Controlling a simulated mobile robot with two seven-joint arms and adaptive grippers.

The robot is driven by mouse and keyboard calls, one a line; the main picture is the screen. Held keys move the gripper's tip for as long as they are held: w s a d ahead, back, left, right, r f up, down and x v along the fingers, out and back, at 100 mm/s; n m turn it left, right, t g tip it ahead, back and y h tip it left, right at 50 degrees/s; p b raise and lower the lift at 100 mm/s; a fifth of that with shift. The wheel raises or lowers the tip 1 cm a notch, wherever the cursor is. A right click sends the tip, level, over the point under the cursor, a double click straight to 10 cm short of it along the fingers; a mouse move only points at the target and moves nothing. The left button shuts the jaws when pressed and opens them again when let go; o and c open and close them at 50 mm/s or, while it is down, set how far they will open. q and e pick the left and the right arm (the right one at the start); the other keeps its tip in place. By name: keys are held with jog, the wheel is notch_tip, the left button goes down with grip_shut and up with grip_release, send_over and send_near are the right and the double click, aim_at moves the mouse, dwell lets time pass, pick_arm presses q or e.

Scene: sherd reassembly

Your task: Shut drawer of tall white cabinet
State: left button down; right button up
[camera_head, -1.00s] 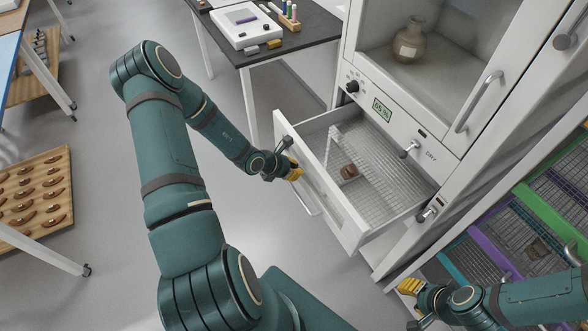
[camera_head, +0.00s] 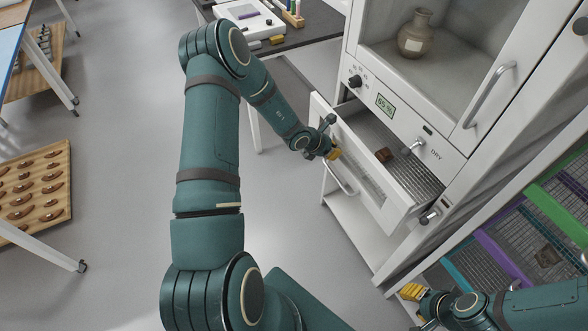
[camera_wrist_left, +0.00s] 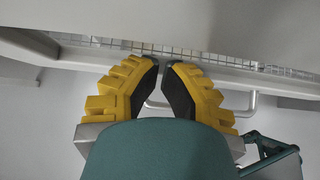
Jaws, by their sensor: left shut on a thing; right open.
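The tall white cabinet (camera_head: 440,130) stands at the right. Its wire-mesh drawer (camera_head: 376,172) is partly open, with a small brown sherd (camera_head: 384,154) inside. The exact contact is hidden. My right gripper (camera_head: 414,300) is open and empty at the lower right, by the rack.
A brown jar (camera_head: 416,34) stands in the cabinet's upper chamber. A rack with coloured frames (camera_head: 505,255) is at the lower right. A dark-topped table (camera_head: 285,42) stands behind the drawer. A board of sherds (camera_head: 38,195) is at the left. The floor between is clear.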

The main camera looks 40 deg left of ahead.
pick_arm(q)
jog(key=w+d, duration=0.1)
jog(key=w, duration=0.2)
jog(key=w+d, duration=0.1)
jog(key=w, duration=0.2)
jog(key=w+d, duration=0.2)
jog(key=w, duration=0.2)
jog(key=shift+w+d+r+p, duration=0.1)
jog(key=shift+w+d+p, duration=0.25)
jog(key=shift+w, duration=0.4)
pick_arm(e)
jog(key=shift+r, duration=0.1)
